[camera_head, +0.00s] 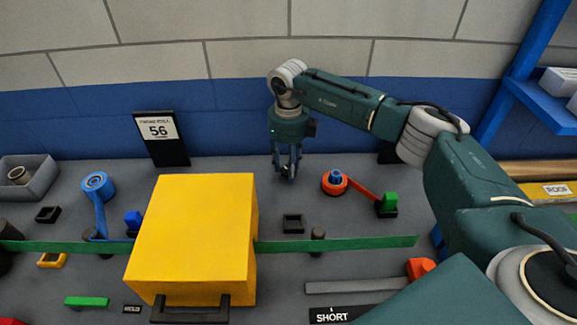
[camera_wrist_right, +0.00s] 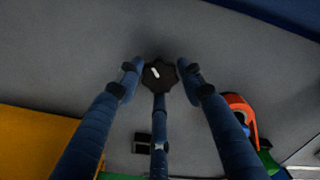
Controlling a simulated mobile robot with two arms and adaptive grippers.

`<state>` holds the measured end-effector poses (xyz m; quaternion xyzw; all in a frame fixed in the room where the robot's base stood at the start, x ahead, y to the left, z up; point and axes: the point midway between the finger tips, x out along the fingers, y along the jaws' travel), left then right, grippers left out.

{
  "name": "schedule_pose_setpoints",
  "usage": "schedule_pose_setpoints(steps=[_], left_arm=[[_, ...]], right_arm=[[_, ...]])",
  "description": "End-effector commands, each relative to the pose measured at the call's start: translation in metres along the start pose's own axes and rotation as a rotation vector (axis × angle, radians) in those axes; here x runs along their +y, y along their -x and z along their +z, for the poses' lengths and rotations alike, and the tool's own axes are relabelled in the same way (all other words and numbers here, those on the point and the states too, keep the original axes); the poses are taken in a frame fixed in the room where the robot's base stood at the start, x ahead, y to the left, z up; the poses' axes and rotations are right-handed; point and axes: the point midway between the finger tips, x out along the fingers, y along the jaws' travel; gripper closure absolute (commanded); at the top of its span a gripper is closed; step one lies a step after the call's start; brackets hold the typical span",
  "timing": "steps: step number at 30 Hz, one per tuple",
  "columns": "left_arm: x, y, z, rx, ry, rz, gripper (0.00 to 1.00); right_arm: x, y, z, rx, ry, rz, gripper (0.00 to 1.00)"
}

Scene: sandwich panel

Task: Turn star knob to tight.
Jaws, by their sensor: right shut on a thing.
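The star knob (camera_wrist_right: 160,76) is dark and lobed, with a short white mark on its face, in the upper middle of the right wrist view. The mark is slightly tilted in that view. My right gripper (camera_head: 287,173) points straight down behind the yellow box and to its right. In the right wrist view the gripper's fingers (camera_wrist_right: 160,80) are shut on the star knob, one finger on each side and a third from below. In the head view the fingers mostly hide the knob. My left gripper is not in view.
A large yellow box (camera_head: 195,235) with a black handle stands on the grey panel. A green strip (camera_head: 350,243) crosses the front. A black "56" sign (camera_head: 160,138) stands at the back left.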

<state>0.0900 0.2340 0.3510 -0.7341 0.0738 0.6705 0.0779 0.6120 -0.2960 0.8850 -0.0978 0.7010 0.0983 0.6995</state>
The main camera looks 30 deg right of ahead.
Motion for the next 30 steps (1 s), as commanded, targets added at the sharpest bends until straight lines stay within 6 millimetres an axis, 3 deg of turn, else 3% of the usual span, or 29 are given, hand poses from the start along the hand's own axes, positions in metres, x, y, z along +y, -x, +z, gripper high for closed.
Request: schedule_pose_setpoints(steps=[15,30], left_arm=[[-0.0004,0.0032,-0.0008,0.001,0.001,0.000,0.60],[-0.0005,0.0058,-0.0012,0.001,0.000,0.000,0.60]], right_arm=[[-0.0008,0.0023,0.0015,-0.005,-0.473,-0.001,0.88],[-0.0012,0.0028,0.0021,-0.007,-0.721,0.000,0.88]])
